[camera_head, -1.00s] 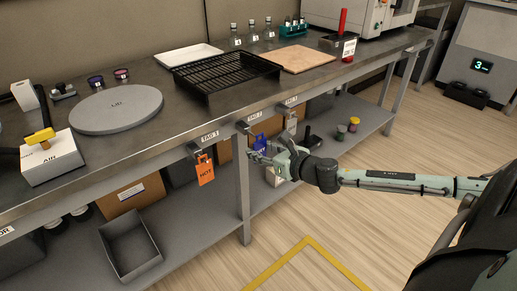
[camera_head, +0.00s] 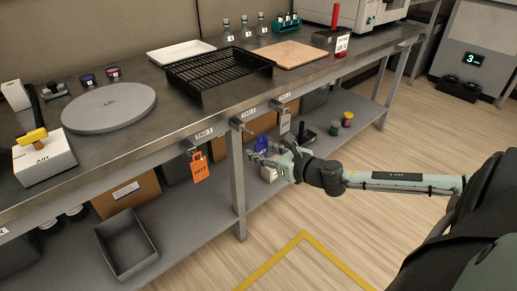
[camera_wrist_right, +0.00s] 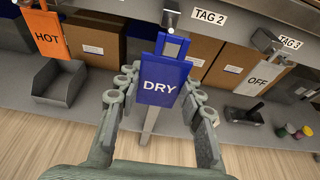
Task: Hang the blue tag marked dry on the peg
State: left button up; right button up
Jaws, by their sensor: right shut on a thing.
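The blue tag marked DRY (camera_head: 261,143) is held upright in my right gripper (camera_head: 264,157), beside the bench's front edge. In the right wrist view, the tag (camera_wrist_right: 161,85) faces me between the two fingers, which are closed on its sides. Its top has a cut-out handle. The metal peg under the TAG 2 label (camera_head: 238,125) is bare in the head view, left of and above the tag. In the wrist view, the peg (camera_wrist_right: 173,16) appears just above the tag's top, apart from it. My left gripper is not in view.
An orange HOT tag (camera_head: 199,168) hangs at TAG 1. A white OFF tag (camera_head: 284,124) hangs at TAG 3. A bench leg (camera_head: 237,185) and lower shelf (camera_head: 195,226) lie below. The floor in front is clear.

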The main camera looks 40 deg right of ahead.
jog(key=shift+s+d, duration=0.15)
jog(key=shift+s, duration=1.9)
